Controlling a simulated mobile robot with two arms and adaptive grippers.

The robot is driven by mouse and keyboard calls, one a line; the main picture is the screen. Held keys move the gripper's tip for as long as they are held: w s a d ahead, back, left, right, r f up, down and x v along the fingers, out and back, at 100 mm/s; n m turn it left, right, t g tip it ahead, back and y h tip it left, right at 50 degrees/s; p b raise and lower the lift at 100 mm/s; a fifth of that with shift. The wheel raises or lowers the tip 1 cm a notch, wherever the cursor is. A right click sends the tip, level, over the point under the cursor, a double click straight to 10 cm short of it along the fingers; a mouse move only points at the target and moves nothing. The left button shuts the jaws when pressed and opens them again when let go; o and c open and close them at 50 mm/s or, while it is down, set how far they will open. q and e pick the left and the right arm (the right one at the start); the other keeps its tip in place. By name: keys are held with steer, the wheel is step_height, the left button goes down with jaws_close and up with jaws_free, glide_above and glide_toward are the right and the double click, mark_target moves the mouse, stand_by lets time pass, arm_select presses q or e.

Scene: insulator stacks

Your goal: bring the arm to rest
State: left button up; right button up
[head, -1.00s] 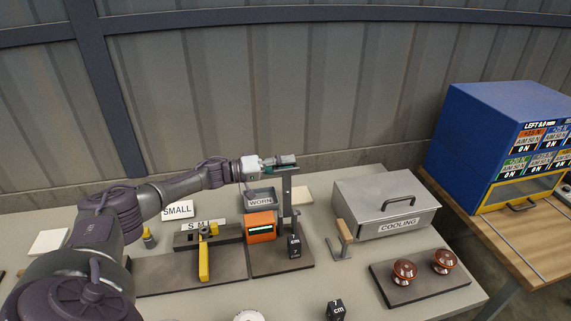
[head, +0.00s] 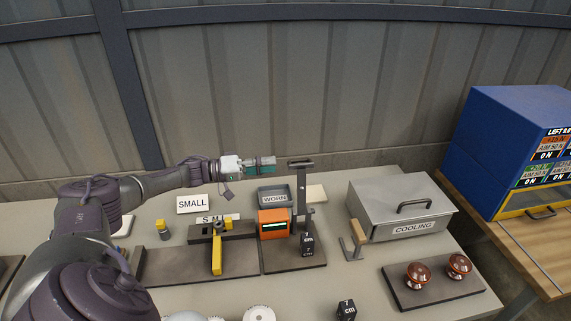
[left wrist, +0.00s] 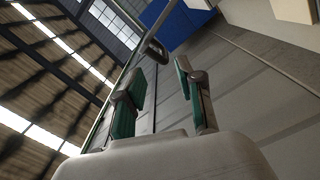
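My left arm (head: 150,185) reaches in from the left over the table. My left gripper (head: 265,163) is raised above the back of the table, left of the tall grey stand (head: 301,185), and appears apart from it. In the left wrist view the two green-padded fingers (left wrist: 160,85) stand apart with nothing between them. The stand's top (left wrist: 153,50) shows beyond them. My right gripper is not in view.
An orange gauge (head: 273,223) sits beside the stand. A WORN tray (head: 273,195), a yellow-handled fixture (head: 216,255), a COOLING box (head: 402,208) and a board (head: 440,292) with two brown insulators crowd the table. A blue cabinet (head: 500,150) stands right.

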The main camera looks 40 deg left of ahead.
arm_select(q)
steer(key=shift+v, duration=1.05)
steer(key=shift+r, duration=0.1)
